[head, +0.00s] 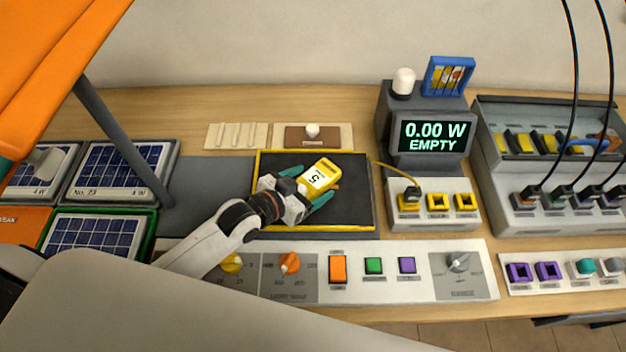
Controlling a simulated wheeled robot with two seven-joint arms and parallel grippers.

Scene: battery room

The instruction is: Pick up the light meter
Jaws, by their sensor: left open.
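The light meter (323,174) is a yellow handheld device with a white display reading 5. It lies on a black mat with a yellow border (355,205), near the middle of the head view. My left gripper (317,181) reaches in from the lower left. Its teal fingers are open, one on either side of the meter. The meter's lower end is partly hidden by the gripper. I cannot tell whether the fingers touch it. My right gripper is not in view.
A control panel (410,290) with knobs and coloured buttons runs along the front. Solar panels (105,178) stand at left under an orange canopy (50,60). A display box (433,136) reading 0.00 W EMPTY stands right of the mat. A yellow cable (393,168) reaches the mat's right edge.

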